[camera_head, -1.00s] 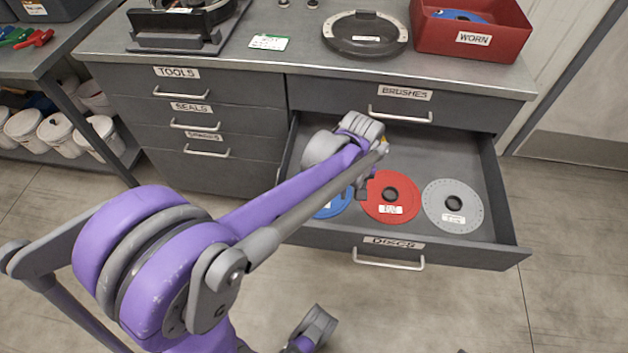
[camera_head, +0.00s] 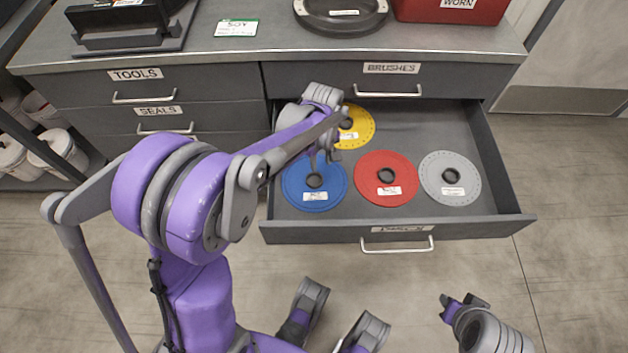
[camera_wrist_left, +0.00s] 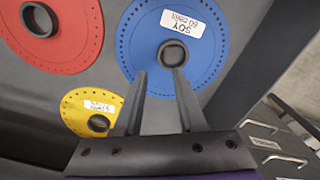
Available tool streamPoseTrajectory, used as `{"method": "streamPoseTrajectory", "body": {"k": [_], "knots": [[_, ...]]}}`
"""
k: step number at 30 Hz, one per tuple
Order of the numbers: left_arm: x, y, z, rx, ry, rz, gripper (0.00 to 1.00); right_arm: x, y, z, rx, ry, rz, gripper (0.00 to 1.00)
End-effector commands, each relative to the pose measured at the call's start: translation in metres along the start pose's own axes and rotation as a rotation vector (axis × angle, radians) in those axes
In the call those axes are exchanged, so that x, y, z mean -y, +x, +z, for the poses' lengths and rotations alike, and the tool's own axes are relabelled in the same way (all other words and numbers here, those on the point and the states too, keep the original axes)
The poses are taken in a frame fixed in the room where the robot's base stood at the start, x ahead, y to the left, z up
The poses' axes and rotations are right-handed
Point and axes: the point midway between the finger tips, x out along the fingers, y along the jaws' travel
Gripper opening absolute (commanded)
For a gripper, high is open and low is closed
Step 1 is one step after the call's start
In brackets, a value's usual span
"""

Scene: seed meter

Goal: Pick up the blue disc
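The blue disc (camera_head: 296,187) lies flat at the front left of the open drawer, with a dark raised hub and a white label. In the left wrist view the blue disc (camera_wrist_left: 140,45) fills the top middle; its label reads SOY. My left gripper (camera_head: 325,160) is over the disc's back part in the head view. In the left wrist view the left gripper (camera_wrist_left: 160,73) is open and empty, its fingertips just short of the hub (camera_wrist_left: 173,53). Whether they touch the disc I cannot tell. My right arm's end (camera_head: 466,306) shows at lower right, its fingers unclear.
The drawer (camera_head: 400,228) also holds a red disc (camera_head: 386,160), a grey disc (camera_head: 450,192) and a yellow disc (camera_head: 360,124), partly behind my arm. The drawer's front and side walls stand around them. Above is the counter (camera_head: 270,50) with a red bin (camera_head: 420,10).

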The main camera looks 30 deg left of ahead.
Motion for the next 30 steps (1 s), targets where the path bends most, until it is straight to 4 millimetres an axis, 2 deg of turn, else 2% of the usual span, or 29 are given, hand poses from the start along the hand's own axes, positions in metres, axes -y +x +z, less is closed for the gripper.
{"method": "streamPoseTrajectory", "body": {"k": [8, 16, 23, 24, 26, 30], "knots": [[0.000, 0.020, 0.002, 0.000, 0.001, 0.000, 0.40, 0.000, 0.007, 0.002, 0.003, 0.000, 0.000, 0.27], [-0.001, 0.059, 0.006, 0.000, 0.000, 0.000, 0.40, 0.000, 0.021, 0.007, 0.008, 0.000, 0.000, 0.27], [-0.001, 0.061, 0.006, 0.000, 0.000, 0.000, 0.40, 0.000, 0.020, 0.007, 0.007, 0.000, 0.000, 0.27], [-0.001, 0.061, 0.006, 0.000, 0.000, 0.000, 0.38, 0.000, 0.020, 0.007, 0.007, 0.000, 0.000, 0.27], [-0.001, 0.061, 0.006, 0.000, 0.000, 0.000, 0.27, 0.000, 0.020, 0.007, 0.007, 0.000, 0.000, 0.27], [-0.001, 0.061, 0.006, 0.000, 0.000, 0.000, 0.02, 0.000, 0.020, 0.007, 0.008, 0.000, 0.000, 0.27]]}}
